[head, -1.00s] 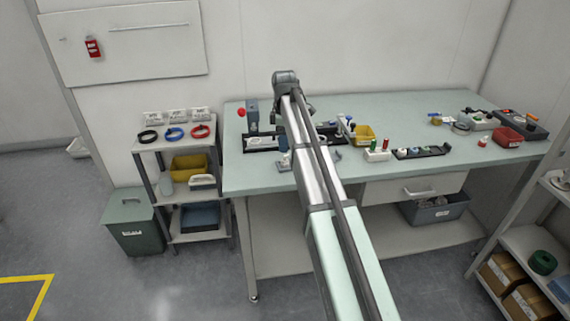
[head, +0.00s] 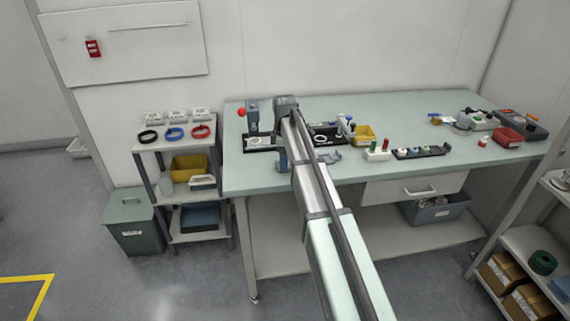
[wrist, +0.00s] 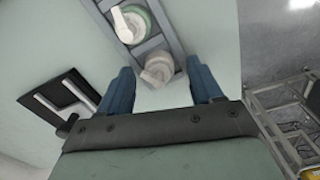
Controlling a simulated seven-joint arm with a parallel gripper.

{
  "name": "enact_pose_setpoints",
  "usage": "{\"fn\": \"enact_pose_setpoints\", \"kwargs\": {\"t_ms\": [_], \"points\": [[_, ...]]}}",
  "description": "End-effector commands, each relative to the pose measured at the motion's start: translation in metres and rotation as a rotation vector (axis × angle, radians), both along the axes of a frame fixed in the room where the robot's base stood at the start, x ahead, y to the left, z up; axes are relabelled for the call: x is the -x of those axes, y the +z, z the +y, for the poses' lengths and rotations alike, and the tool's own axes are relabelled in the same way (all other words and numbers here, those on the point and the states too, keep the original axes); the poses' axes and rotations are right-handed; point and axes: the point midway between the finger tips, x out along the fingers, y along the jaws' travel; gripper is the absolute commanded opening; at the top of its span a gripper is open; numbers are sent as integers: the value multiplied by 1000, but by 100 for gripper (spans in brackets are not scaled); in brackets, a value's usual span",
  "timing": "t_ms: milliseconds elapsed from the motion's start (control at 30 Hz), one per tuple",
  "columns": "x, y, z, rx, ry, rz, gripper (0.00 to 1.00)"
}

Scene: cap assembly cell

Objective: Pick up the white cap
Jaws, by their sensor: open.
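In the wrist view my gripper (wrist: 160,66) is open, its two blue fingers apart. A whitish cap-like piece (wrist: 158,67) with a paler round base shows between the fingertips, at the near end of a narrow grey rack (wrist: 168,30). I cannot tell how far below the fingers it is, and no grip on it shows. A second white piece (wrist: 127,22) with a green ring sits farther along the rack. Which of these is the white cap is not certain.
The workbench (head: 420,105) carries a black-framed tray (head: 258,148), a yellow bin (head: 364,134), a white block with green and red pegs (head: 377,155) and a dark strip of small parts (head: 422,152). Its rear middle is clear. A small shelf (head: 178,147) stands at left.

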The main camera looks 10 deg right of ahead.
Motion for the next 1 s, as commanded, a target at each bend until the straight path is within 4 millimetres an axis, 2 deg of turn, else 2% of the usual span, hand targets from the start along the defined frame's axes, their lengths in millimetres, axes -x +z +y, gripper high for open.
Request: {"fn": "enact_pose_setpoints", "kwargs": {"t_ms": [133,567,1000], "points": [[0,0,0,0,0,0,63],[0,0,0,0,0,0,22],[0,3,0,0,0,-1,20]]}}
